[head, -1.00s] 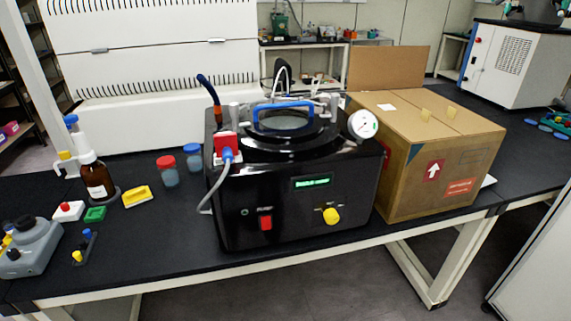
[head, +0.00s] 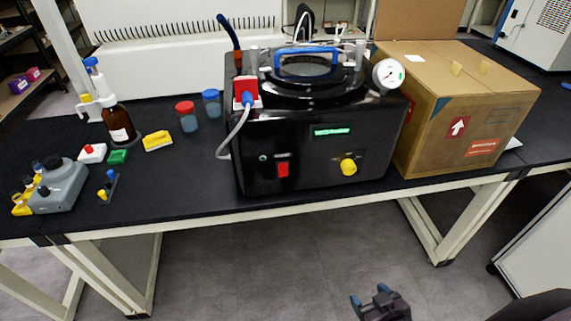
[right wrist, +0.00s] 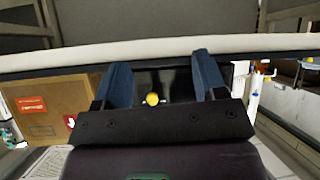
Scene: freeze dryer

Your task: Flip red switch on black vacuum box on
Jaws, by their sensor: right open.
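The black vacuum box (head: 312,150) stands on the dark bench with its front panel towards me. The red switch (head: 283,170) is low on that panel, left of the yellow knob (head: 348,167); whether it is on cannot be told. A green display (head: 332,132) is lit above. My right gripper (head: 370,297) is open and empty, low in front of the bench and well apart from the box. In the right wrist view its blue fingers (right wrist: 163,80) stand apart, with the yellow knob (right wrist: 152,99) between them beyond; the red switch does not show there. My left gripper is not in view.
A cardboard box (head: 462,120) stands close to the right of the vacuum box. Bottles, red- and blue-capped jars (head: 187,116) and a grey device (head: 58,187) are at the left. A bench edge (head: 320,205) runs between my gripper and the vacuum box. The floor in front is clear.

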